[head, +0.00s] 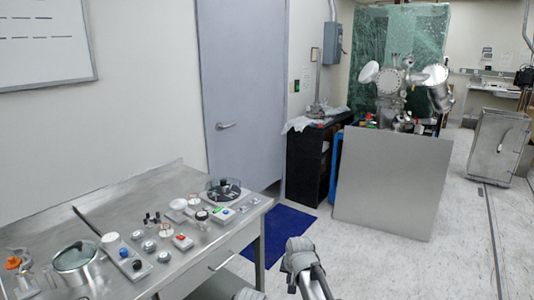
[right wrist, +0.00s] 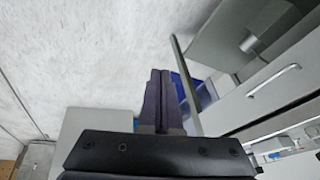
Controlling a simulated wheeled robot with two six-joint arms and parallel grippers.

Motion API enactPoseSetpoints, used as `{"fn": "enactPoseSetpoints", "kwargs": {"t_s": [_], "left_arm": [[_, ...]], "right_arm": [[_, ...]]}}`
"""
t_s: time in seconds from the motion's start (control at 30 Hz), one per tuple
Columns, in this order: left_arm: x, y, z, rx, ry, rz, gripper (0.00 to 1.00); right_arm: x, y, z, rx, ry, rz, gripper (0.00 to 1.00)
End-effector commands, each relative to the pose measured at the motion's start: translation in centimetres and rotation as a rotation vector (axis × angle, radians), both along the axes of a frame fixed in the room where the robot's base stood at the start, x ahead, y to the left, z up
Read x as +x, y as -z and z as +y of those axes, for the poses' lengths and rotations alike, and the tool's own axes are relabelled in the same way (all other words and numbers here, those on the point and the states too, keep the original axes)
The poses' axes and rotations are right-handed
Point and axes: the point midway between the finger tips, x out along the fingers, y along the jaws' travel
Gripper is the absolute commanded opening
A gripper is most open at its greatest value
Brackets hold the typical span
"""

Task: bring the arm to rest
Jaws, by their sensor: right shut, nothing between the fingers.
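My right gripper (head: 299,246) shows at the bottom centre of the head view, over the floor just right of the steel bench. In the right wrist view, its two dark fingers (right wrist: 160,75) lie side by side, shut with nothing between them. The gripper is apart from the bench and everything on it. My left gripper does not show in either view.
A blue mat (head: 285,222) lies beyond. A grey panel (head: 392,185) stands ahead; floor to the right is open.

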Motion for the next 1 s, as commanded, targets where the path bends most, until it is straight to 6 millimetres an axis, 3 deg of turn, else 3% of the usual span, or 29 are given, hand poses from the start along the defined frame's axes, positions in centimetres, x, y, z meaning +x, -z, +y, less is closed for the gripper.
{"fn": "enactPoseSetpoints", "kwargs": {"t_s": [0.03, 0.1, 0.3, 0.6, 0.77, 1.0], "left_arm": [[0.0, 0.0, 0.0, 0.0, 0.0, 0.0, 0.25], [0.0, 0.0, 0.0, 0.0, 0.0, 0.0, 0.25], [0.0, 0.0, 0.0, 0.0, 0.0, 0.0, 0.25], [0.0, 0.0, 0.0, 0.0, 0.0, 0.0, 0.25], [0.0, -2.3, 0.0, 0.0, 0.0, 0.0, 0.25], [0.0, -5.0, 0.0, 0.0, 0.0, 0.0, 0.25]], "right_arm": [[-3.6, 0.3, -1.9, -0.022, -0.027, 0.036, 0.0], [-6.5, 0.6, -3.6, -0.046, -0.067, 0.08, 0.0], [-12.8, 1.1, -6.7, -0.085, -0.157, 0.177, 0.0], [-20.9, 1.4, -9.6, -0.106, -0.267, 0.291, 0.0], [-21.4, -0.8, -6.5, -0.136, -0.348, 0.316, 0.0], [-23.5, -3.6, -2.4, -0.19, -0.464, 0.358, 0.0]]}}
